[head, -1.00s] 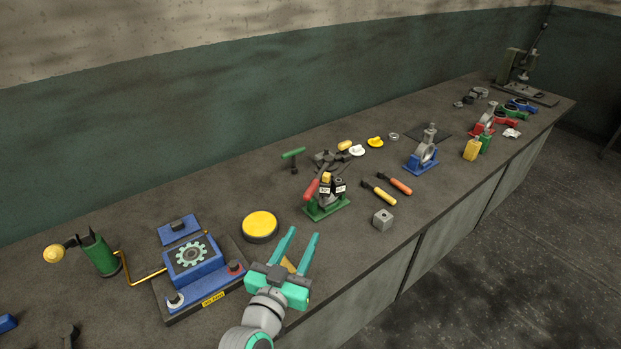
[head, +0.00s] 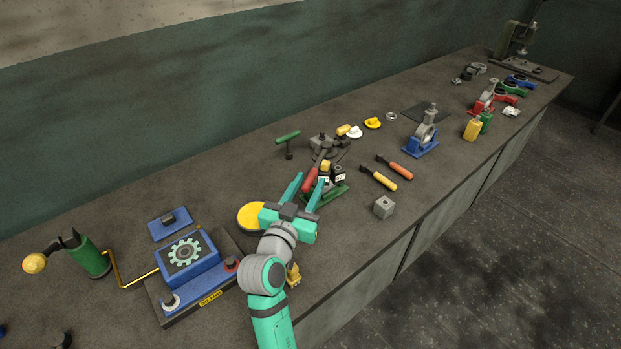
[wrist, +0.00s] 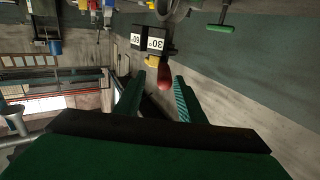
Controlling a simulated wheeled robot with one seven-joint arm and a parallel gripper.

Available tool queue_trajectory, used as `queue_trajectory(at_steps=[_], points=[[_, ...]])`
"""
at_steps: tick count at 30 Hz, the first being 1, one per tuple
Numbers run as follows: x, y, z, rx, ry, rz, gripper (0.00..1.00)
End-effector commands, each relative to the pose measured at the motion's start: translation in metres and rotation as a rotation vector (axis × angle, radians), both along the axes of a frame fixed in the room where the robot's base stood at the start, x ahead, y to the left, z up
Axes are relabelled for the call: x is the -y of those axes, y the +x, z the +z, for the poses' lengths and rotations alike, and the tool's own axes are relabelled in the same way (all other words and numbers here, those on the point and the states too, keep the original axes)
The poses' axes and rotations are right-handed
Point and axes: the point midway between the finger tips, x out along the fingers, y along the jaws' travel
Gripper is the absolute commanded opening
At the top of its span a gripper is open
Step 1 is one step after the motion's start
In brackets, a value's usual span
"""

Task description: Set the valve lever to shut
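The valve casting stands on a green base (head: 340,192) in the middle of the bench, with a red-gripped lever (head: 310,179). In the wrist view the red lever end (wrist: 164,76) shows between my fingertips, with no clear contact on either side. The valve's lower front is partly hidden by my gripper.
A yellow round pad (head: 250,215) lies just left of my gripper. A green T-handle (head: 288,137) stands behind the valve. A grey block (head: 384,206) and two screwdriver-like tools (head: 380,180) lie to the right. A blue fixture (head: 185,265) is at left.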

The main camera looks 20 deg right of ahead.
Motion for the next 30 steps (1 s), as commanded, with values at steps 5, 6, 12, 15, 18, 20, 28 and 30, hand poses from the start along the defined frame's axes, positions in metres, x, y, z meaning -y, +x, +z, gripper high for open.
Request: queue_trajectory(at_steps=[5, 6, 12, 15, 18, 20, 28, 30], points=[[0.009, 0.016, 0.0, 0.0, 0.0, 0.004, 0.36], [0.011, 0.018, 0.0, 0.0, 0.0, 0.004, 0.36], [0.014, 0.022, 0.0, 0.0, 0.0, 0.005, 0.36], [0.014, 0.021, 0.0, 0.0, 0.0, 0.004, 0.36], [0.014, 0.021, 0.0, 0.0, 0.0, 0.004, 0.29], [0.014, 0.021, 0.0, 0.0, 0.0, 0.004, 0.14], [0.013, 0.022, 0.0, 0.0, 0.0, 0.003, 0.0], [0.011, 0.025, 0.0, -0.002, 0.001, 0.001, 0.0]])
